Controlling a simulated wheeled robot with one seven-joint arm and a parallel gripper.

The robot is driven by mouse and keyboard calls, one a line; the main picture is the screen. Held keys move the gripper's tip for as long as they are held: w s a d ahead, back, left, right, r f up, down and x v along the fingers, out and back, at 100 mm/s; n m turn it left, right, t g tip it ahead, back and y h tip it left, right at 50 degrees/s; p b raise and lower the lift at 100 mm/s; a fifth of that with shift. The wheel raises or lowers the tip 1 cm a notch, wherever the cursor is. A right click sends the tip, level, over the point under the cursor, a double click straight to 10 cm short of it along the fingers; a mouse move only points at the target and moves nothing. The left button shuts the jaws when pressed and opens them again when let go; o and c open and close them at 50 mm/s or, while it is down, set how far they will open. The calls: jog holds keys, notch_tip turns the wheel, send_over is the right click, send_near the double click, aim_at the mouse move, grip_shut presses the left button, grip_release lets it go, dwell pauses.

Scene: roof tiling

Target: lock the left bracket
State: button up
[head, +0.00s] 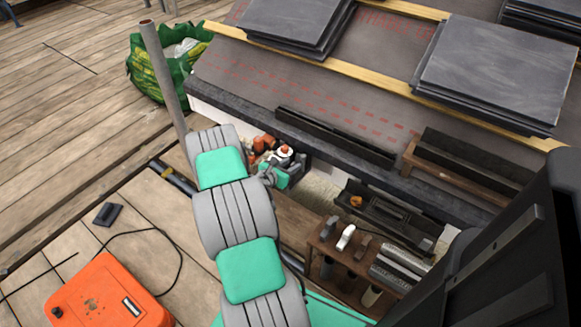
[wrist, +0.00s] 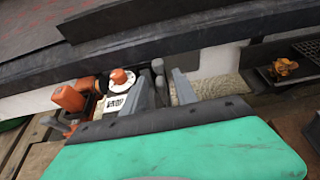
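My gripper (wrist: 164,88) is at the eave, with two grey fingers standing apart in the wrist view. A dark upright piece (wrist: 158,68) shows between or just behind them; I cannot tell whether they touch it. To their left is an orange-and-white fitting with a white disc and orange knob (wrist: 120,78), a black-and-white marker and an orange cylinder (wrist: 68,98). The fitting also shows in the head view (head: 285,151), beside my gripper (head: 268,175). I cannot clearly make out the left bracket or its lock; my green-padded wrist hides the lower part of the wrist view.
The dark roof edge (head: 335,135) runs just beyond my gripper. A wooden shelf with tools (head: 325,240) and a black tray (head: 375,215) lie to the right. A grey pole (head: 165,80) stands at the left. An orange case (head: 100,295) lies on the planks.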

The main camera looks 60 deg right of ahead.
grip_shut()
dwell(0.3)
dwell(0.3)
